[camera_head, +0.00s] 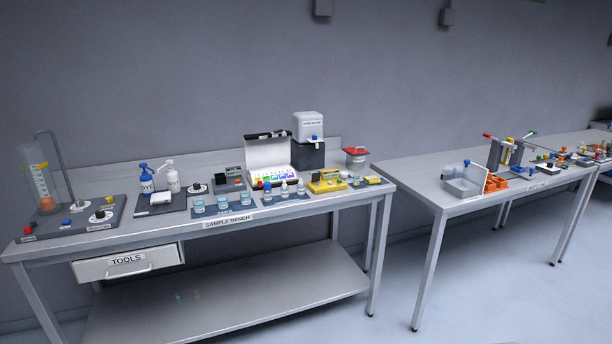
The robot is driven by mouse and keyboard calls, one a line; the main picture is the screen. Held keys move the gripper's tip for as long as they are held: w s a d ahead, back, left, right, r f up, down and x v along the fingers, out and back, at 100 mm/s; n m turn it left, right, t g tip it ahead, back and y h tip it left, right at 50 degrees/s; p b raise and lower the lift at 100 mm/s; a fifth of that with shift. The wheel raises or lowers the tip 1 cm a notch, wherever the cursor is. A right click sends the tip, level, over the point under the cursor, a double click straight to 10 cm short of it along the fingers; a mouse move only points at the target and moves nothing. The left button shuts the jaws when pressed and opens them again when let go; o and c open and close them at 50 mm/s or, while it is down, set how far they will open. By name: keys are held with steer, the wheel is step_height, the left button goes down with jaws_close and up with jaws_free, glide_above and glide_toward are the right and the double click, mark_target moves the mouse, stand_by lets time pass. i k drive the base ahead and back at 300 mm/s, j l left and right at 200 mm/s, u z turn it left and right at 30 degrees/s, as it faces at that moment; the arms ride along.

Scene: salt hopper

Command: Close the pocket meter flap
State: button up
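No label for the pocket meter is readable, and I cannot tell its flap. A yellow device (327,183) with dark parts lies near the right end of the sample bench, the closest match to a small meter. Whether a flap on it is open or shut is too small to tell. A dark grey box-like instrument (230,179) sits farther left on the same bench. My gripper is not in view.
The sample bench (225,222) also holds a white open case (270,153), pump bottles (147,181), several jars and a white dispenser (308,126). A tools drawer (128,262) hangs below. A second bench (430,182) stands right, with a floor gap between.

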mark_target(316, 177)
steer(key=i+z, duration=0.1)
steer(key=i, duration=0.85)
steer(key=i+z, duration=0.15)
steer(key=i, duration=0.75)
steer(key=i+j+z, duration=0.1)
steer(key=i, duration=0.85)
